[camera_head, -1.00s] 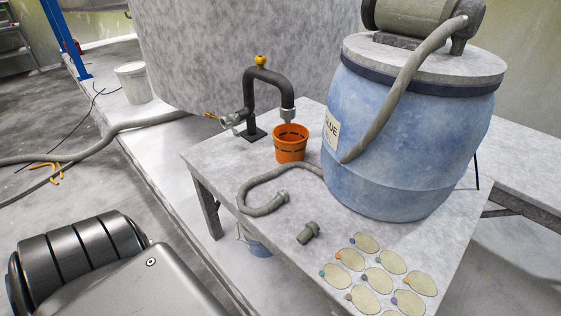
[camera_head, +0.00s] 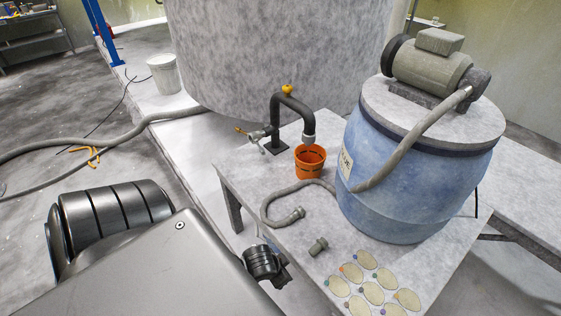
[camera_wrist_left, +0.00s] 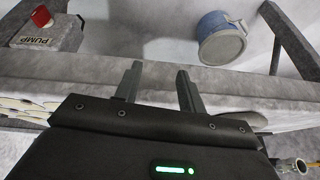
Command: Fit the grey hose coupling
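A small grey coupling (camera_head: 318,246) lies loose on the table top, in front of the barrel. A grey hose curls over the table, and its open metal end (camera_head: 297,214) lies behind the coupling. A dark bent pipe with a yellow knob (camera_head: 288,89) stands at the table's far left, its outlet (camera_head: 308,138) above an orange pail (camera_head: 310,160). My left gripper (camera_head: 282,272) is by the table's near left edge, apart from the coupling. In the left wrist view its two fingers (camera_wrist_left: 160,88) are spread with nothing between them. My right gripper is not in view.
A blue barrel (camera_head: 400,185) with a motor on its lid fills the table's right side. Several oval discs (camera_head: 372,293) lie at the near end. The left wrist view shows a blue pail (camera_wrist_left: 220,45) below and a red-button box marked PUMP (camera_wrist_left: 40,25).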

